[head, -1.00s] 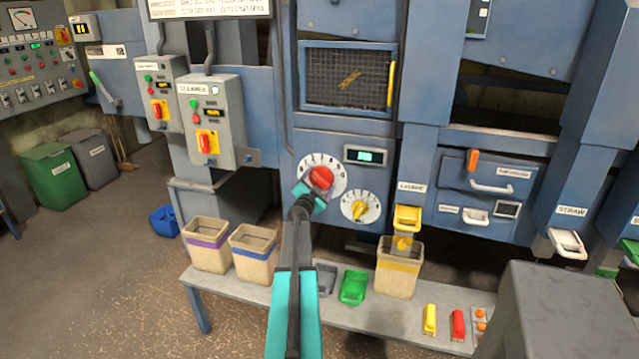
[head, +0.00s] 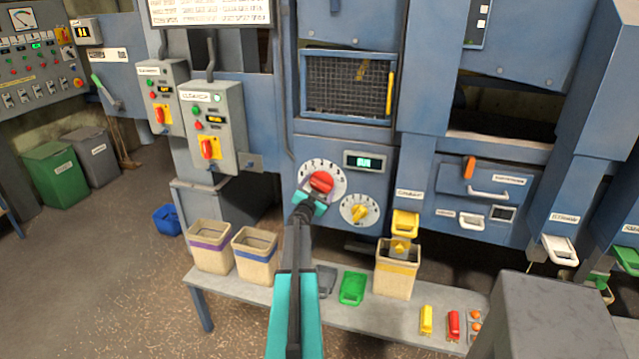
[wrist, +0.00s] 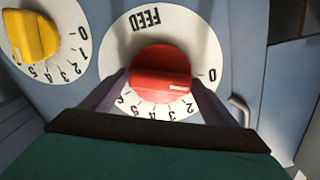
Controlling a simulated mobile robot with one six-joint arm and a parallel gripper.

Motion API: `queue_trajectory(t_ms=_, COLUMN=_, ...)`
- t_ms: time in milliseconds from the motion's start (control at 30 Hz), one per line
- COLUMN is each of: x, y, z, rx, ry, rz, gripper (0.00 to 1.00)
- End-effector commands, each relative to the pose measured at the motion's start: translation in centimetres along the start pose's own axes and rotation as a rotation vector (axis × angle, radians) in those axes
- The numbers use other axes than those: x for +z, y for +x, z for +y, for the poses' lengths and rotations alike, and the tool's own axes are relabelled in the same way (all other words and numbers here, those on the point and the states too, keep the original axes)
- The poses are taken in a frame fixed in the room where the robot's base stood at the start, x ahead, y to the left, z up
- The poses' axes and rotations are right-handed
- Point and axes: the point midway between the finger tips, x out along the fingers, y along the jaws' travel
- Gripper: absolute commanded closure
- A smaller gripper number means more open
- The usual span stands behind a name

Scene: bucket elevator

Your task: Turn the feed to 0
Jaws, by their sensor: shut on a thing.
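The red feed knob (head: 321,184) sits on a round white dial on the blue machine front. In the wrist view the red knob (wrist: 160,72) is at the centre of the white FEED dial (wrist: 118,52), which appears upside down. Its 0 is at the right and the higher numbers run along the bottom to the left.
A yellow knob (head: 359,213) on a smaller dial is just right and below. A lit green display (head: 366,162) is above it; its digits are unclear. A bench (head: 262,293) with bins stands below. A grey block (head: 560,318) fills the lower right.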

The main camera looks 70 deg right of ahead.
Motion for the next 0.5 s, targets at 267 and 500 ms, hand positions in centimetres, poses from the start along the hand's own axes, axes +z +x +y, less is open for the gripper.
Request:
queue_trajectory(t_ms=267, x=-0.05, y=-0.04, z=0.02, rx=0.002, ry=-0.117, rz=-0.003, gripper=0.41)
queue_trajectory(t_ms=500, x=0.26, y=-0.10, z=0.14, rx=0.001, ry=-0.167, rz=-0.004, gripper=0.41)
